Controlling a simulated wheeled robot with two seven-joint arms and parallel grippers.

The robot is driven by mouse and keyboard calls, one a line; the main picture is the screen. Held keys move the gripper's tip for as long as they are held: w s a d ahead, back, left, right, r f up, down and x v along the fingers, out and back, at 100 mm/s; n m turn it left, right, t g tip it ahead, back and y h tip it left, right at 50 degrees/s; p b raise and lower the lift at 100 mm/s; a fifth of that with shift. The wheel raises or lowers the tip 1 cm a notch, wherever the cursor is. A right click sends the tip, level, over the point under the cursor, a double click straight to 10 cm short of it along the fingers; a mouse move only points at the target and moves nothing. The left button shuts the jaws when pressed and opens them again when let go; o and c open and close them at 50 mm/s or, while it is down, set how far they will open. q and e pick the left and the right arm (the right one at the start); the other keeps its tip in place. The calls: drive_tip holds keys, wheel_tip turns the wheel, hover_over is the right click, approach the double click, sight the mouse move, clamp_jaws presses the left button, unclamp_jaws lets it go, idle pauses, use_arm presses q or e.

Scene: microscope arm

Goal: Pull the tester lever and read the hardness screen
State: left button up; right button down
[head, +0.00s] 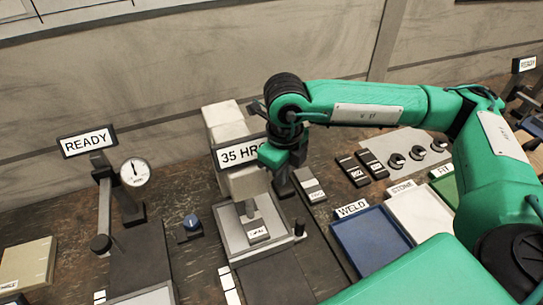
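The hardness tester (222,128) is a pale column with a grey base tray, left of centre. Its screen (236,152) reads "35 HR", and the end of the text is partly covered by my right wrist. A small labelled sample (258,234) lies in the tray under the tester's head. My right arm reaches in from the right, and its gripper (282,184) hangs beside the tester's right side. Its fingertips are dark and small, so whether they are open or hold the lever is unclear. The lever cannot be clearly made out. My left gripper is out of view.
A dial gauge (135,172) stands at left with a READY sign (88,141). A blue knob (191,222) sits between. At right are a blue WELD tray (372,240), a white STONE tray (424,217) and several dark labelled blocks and round parts. A wall runs behind.

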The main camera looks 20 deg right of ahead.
drive_tip(key=shift+r, duration=0.1)
drive_tip(key=shift+r+p, duration=1.25)
drive_tip(key=shift+r, duration=1.55)
drive_tip(key=shift+w+r+b, duration=0.1)
drive_tip(key=shift+r+b, duration=0.2)
drive_tip(key=shift+r, duration=0.25)
wheel_tip(320, 180, up, 13)
drive_tip(key=b, duration=0.2)
drive_tip(key=shift+f+b, duration=0.15)
drive_tip(key=shift+b, duration=0.25)
drive_tip(key=shift+f, duration=0.1)
